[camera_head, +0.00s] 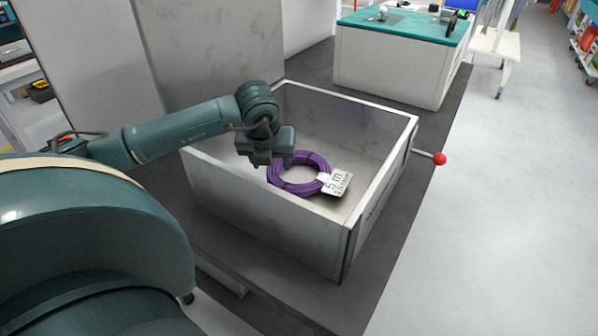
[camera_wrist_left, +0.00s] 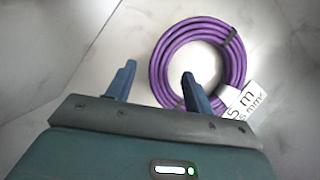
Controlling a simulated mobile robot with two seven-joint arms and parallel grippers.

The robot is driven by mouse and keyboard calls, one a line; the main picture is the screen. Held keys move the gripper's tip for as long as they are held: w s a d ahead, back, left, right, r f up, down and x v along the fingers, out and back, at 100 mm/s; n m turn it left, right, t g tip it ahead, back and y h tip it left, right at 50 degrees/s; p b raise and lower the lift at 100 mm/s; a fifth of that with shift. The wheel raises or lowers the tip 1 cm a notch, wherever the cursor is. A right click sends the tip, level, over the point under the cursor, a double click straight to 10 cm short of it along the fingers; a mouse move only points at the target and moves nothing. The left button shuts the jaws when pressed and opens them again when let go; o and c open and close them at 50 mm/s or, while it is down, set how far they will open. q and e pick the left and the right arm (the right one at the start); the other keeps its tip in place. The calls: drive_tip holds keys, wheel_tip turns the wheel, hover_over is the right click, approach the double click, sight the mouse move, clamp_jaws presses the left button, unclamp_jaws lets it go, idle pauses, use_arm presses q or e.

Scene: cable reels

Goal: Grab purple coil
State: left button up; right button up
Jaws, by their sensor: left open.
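The purple coil (camera_head: 299,188) lies flat on the floor of a grey open-topped box (camera_head: 262,229), with a white label marked "5 m" (camera_head: 337,184) at its right side. My left gripper (camera_head: 268,163) is over the inside of the box, at the upper left of the coil. In the left wrist view the coil (camera_wrist_left: 239,62) is at the upper right, and my left gripper (camera_wrist_left: 156,84) is open and empty. One finger overlaps the coil's ring in that view, the other is left of it. I cannot tell the height between fingers and coil. My right gripper is not in view.
The box walls surround the coil on all sides. A rod with a red knob (camera_head: 439,158) sticks out from the box's right side. A white table with a teal top (camera_head: 405,24) stands behind.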

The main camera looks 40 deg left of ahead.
use_arm(q)
drive_tip(key=shift+x, duration=1.4)
drive_tip(key=shift+c, duration=0.4)
drive_tip(key=shift+r, duration=0.1)
clamp_jaws()
